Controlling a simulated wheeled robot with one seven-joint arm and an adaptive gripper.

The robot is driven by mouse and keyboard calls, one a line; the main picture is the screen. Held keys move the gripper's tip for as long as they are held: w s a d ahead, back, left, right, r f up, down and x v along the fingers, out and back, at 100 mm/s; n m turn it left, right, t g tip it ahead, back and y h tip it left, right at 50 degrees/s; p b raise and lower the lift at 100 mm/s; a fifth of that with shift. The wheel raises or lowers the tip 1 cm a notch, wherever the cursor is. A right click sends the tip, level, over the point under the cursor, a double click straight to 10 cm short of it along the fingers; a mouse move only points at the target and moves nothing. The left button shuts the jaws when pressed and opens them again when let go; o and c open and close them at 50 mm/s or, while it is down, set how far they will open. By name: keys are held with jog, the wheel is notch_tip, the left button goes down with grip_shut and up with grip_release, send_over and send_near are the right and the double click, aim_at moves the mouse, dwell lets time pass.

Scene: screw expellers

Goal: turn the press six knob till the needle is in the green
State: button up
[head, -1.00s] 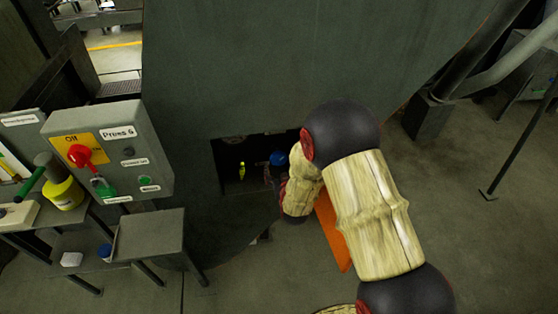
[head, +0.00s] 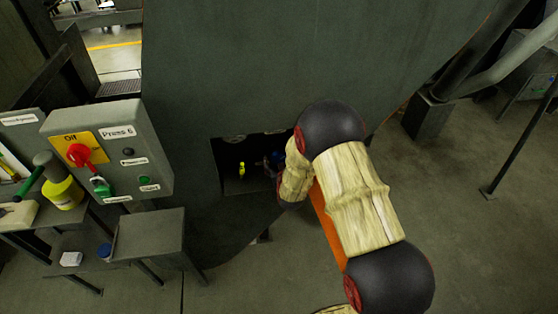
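The grey control box labelled Press 6 (head: 118,150) stands at the left, with a red rotary switch (head: 80,155) on a yellow plate marked Off. Right of it, the large green press body (head: 300,60) has a dark recess (head: 238,180). A small yellow-green item (head: 241,169) stands inside the recess. Pale round edges (head: 235,139) show at its top; I cannot tell whether one is a gauge, and no needle is readable. My gripper (head: 273,165) is at the recess's right side, small, dark and mostly hidden behind my arm. A bluish part shows there; I cannot identify it.
A small grey stand (head: 150,235) is below the box. A table at the far left holds a green-handled tool (head: 30,182) and a yellow container (head: 63,193). An orange strip (head: 327,225) lies behind my arm. The floor at right is open, with pipes (head: 490,75) at the upper right.

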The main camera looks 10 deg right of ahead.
jog(key=c, duration=1)
jog(key=shift+o, duration=0.2)
jog(key=shift+b, duration=0.3)
jog(key=shift+f+m+y+b, duration=0.15)
jog(key=shift+m+y+b, duration=0.4)
jog(key=shift+b, duration=0.5)
jog(key=shift+m+y+b, duration=0.55)
jog(key=shift+m+b, duration=0.3)
jog(key=shift+b, duration=0.35)
jog(key=shift+m+t+y+b, duration=0.3)
jog(key=shift+m+y+b, duration=0.8)
jog(key=shift+m, duration=0.4)
jog(key=shift+a+r, duration=0.1)
jog(key=shift+r, duration=0.1)
jog(key=o, duration=1.1)
jog(key=shift+o, duration=0.3)
